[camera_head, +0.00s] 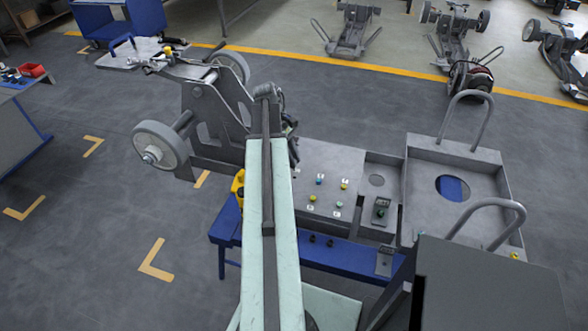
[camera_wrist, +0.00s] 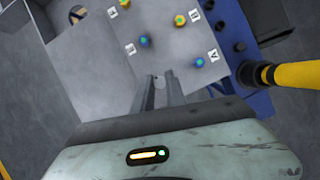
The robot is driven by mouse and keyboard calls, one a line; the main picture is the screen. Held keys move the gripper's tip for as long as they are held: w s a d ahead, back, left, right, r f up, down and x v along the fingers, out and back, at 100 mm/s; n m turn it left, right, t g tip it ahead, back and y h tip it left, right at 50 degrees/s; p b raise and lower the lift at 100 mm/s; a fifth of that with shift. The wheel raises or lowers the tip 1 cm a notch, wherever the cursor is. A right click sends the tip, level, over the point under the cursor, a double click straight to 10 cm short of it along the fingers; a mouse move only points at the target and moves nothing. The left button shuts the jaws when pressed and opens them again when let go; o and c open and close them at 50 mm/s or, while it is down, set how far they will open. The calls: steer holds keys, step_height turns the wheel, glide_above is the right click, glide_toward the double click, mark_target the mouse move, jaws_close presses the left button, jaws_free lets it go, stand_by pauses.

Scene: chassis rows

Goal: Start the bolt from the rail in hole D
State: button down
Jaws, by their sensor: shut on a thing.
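My gripper (camera_wrist: 162,85) is over the grey chassis plate (camera_wrist: 95,65) in the wrist view. Its fingers are nearly together; the bolt between them is too small to make out. In the head view my own arm hides the fingertips. Small lettered tags stand on the plate beside coloured round pieces; the tag at upper left (camera_wrist: 112,13) looks like D, with a yellow piece (camera_wrist: 126,3) near it. The hole itself is not clear. The blue rail (camera_head: 355,255) along the plate's front edge carries dark round pieces (camera_head: 330,242).
A yellow-and-black tool (camera_wrist: 290,76) lies at the right of the wrist view. A grey tray with tall loop handles (camera_head: 450,155) is at the right. A wheeled frame (camera_head: 215,110) stands left of my arm. Open floor (camera_head: 80,240) lies at the left.

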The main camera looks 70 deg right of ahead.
steer(key=shift+f+b, duration=1.4)
steer(key=shift+f, duration=0.15)
steer(key=shift+s+a+r+n, duration=0.1)
steer(key=shift+a+n, duration=0.1)
steer(key=shift+n, duration=0.3)
steer(key=n+h, duration=0.1)
steer(key=n, duration=0.2)
steer(key=shift+a+r+n+h, duration=0.1)
steer(key=shift+a+n+h, duration=0.1)
steer(key=shift+n+h, duration=0.15)
steer(key=n+h, duration=0.1)
steer(key=n, duration=0.3)
steer(key=shift+s+t+h, duration=0.1)
steer(key=shift+t+h, duration=0.25)
steer(key=shift+t, duration=0.05)
steer(key=n+t+h, duration=0.1)
steer(key=n, duration=0.3)
steer(key=shift+n, duration=0.35)
steer(key=shift+d+n+t, duration=0.1)
steer(key=shift+n+t, duration=0.2)
steer(key=shift+n, duration=0.1)
steer(key=shift+d+n, duration=0.25)
steer(key=shift+n, duration=0.05)
steer(key=shift+a, duration=0.1)
steer(key=shift+f+b, duration=0.8)
steer(key=shift+f, duration=0.25)
